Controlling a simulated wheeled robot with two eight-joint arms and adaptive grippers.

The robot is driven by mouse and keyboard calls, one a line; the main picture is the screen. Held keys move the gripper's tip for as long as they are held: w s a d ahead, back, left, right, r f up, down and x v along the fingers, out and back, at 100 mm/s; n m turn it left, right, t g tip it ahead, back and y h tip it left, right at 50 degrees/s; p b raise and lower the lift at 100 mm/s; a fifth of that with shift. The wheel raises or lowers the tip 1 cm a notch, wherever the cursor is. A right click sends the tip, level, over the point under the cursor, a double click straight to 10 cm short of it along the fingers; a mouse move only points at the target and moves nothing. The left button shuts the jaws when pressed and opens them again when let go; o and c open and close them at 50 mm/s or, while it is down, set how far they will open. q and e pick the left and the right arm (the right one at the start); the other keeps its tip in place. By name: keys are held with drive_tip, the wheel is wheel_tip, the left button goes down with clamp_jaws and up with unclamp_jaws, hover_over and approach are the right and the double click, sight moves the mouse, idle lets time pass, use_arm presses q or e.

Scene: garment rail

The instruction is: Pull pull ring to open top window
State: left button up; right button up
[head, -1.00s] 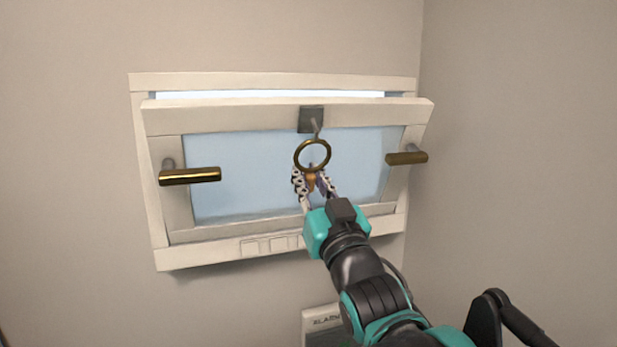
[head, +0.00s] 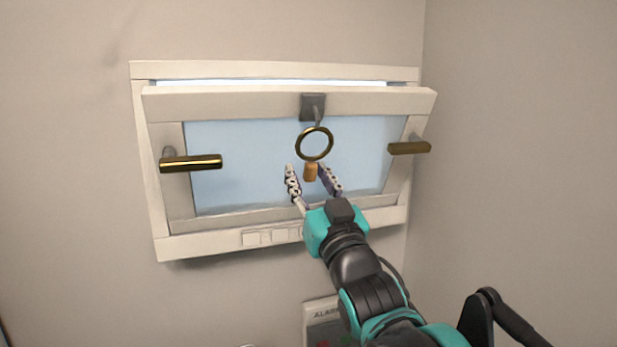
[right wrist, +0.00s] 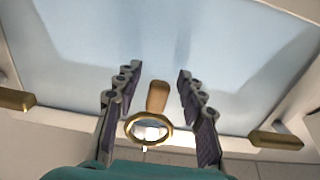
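The top window (head: 230,103) is tilted open, its upper edge leaning out from the white frame with a bright gap above. A brass pull ring (head: 314,129) hangs from a grey latch (head: 312,107) at the middle of its top rail, with a small wooden piece (head: 310,172) below it. My right gripper (head: 309,172) is open, with its fingers on either side of the wooden piece and apart from it. In the right wrist view the ring (right wrist: 149,143) and the wooden piece (right wrist: 157,97) lie between the spread fingers (right wrist: 157,88). My left gripper is out of view.
Brass handles stick out at the window's left side (head: 190,163) and right side (head: 409,148). A wall corner stands to the right. A box marked ALARM (head: 322,310) is low on the wall beneath the window.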

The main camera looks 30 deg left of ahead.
drive_tip(key=v, duration=1.2)
drive_tip(key=shift+a, duration=0.1)
drive_tip(key=w+d+f+m+h+b, duration=0.3)
drive_tip(key=d+f+b, duration=0.4)
drive_tip(key=f, duration=0.7)
drive_tip(key=w+d+f+m+h+b, duration=0.15)
drive_tip(key=d+f+h+b, duration=0.45)
drive_tip(key=f, duration=0.8)
drive_tip(key=w+d+f+m+h+b, duration=0.1)
drive_tip(key=w+d+f+h+b, duration=0.2)
drive_tip(key=d+f+b, duration=0.8)
drive_tip(key=s+d+f+m+g+h+b, duration=0.1)
drive_tip(key=s+d+f+b, duration=0.3)
drive_tip(key=f, duration=1)
drive_tip(key=s+d+f+m+g+h+b, duration=0.2)
drive_tip(key=s+d+f+g+b, duration=0.2)
drive_tip(key=f, duration=1)
drive_tip(key=s+d+f+m+g+h+b, duration=0.1)
drive_tip(key=s+d+f+b, duration=0.3)
drive_tip(key=f, duration=1.1)
drive_tip(key=d+g+h+b, duration=0.1)
drive_tip(key=d, duration=0.2)
drive_tip(key=shift+s+b, duration=0.3)
drive_tip(key=shift+b, duration=0.1)
